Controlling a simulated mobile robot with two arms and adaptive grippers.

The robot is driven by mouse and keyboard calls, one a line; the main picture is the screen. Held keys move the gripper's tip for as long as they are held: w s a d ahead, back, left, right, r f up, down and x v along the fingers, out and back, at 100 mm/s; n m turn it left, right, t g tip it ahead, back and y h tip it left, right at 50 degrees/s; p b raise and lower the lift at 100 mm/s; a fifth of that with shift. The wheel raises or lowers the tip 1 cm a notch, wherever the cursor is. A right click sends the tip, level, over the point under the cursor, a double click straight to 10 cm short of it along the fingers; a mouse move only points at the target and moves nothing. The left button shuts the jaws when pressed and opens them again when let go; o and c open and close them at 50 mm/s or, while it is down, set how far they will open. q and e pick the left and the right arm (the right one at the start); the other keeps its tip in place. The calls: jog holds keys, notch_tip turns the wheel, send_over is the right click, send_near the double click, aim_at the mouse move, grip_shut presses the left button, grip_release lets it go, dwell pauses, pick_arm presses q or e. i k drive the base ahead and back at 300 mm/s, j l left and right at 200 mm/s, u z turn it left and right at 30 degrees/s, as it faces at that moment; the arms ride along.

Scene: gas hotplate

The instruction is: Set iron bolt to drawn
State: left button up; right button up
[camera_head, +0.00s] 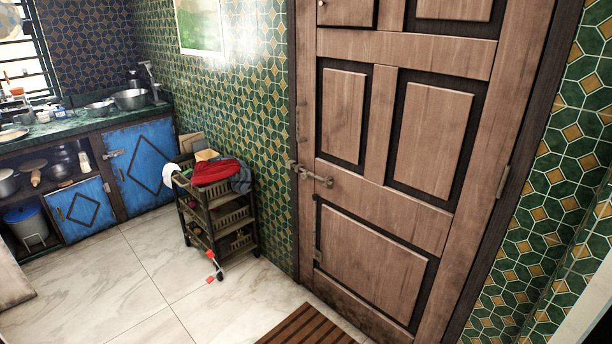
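An iron bolt (318,178) is mounted at mid-height on the left edge of the brown wooden door (380,185). Its bar lies roughly across the gap between the door and the dark frame (295,130), with its left end at the frame. It looks to be across the frame edge, but the fine detail is too small to tell how far. The door looks closed.
A dark cart (222,215) with a red cloth (214,171) stands left of the door. A slatted brown mat (305,326) lies before the door. Blue cabinets (145,165) stand left. The tiled floor between is clear.

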aim_at(305, 174)
jog(key=i+j+z, duration=0.25)
jog(key=i, duration=0.25)
jog(key=i+j+z, duration=0.3)
jog(key=i+j, duration=0.15)
